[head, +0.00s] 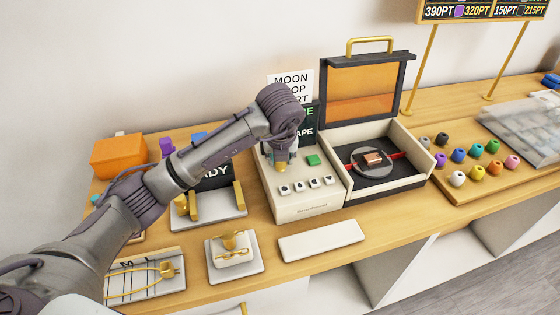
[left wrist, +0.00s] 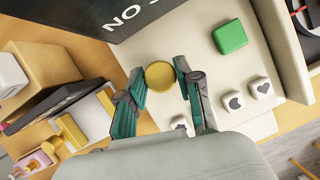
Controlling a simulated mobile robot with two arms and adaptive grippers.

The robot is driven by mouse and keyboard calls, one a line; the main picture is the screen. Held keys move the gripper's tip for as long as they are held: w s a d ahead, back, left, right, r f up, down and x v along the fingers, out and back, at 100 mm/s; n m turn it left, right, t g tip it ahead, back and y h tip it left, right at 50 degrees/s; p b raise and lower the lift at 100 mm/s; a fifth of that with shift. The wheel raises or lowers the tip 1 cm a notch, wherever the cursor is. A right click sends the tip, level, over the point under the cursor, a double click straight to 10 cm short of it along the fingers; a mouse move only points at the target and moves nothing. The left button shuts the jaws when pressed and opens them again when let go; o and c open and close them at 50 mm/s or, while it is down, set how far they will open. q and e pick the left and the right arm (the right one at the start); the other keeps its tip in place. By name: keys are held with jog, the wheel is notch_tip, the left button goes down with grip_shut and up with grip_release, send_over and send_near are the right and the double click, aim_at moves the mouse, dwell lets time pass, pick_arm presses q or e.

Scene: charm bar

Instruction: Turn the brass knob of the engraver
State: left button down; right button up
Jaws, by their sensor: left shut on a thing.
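The engraver (head: 312,206) is a cream machine on the counter with a row of shape buttons, a green button (head: 313,160) and an open orange-windowed lid (head: 360,92). Its brass knob (left wrist: 160,76) shows as a round gold disc in the left wrist view, between the fingertips of my left gripper (left wrist: 160,78). In the head view my left gripper (head: 281,160) points down over the upper left of the control panel and hides most of the knob. The fingers are shut on the knob. My right gripper is in neither view.
A copper-coloured piece (head: 373,158) sits on a round plate inside the engraver's open bay. A white tray (head: 321,240) lies in front. A small stand with gold pieces (head: 233,254) is front left. Several coloured beads (head: 474,150) fill a wooden tray at right.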

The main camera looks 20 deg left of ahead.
pick_arm(q)
jog(key=shift+n+y+b, duration=0.4)
jog(key=shift+n+b, duration=0.05)
jog(key=shift+n, duration=0.45)
jog(key=c, duration=0.8)
grip_release()
jog(key=shift+r, duration=0.1)
jog(key=v, duration=1.1)
jog(key=shift+d+r, duration=0.15)
jog(key=shift+r, duration=0.3)
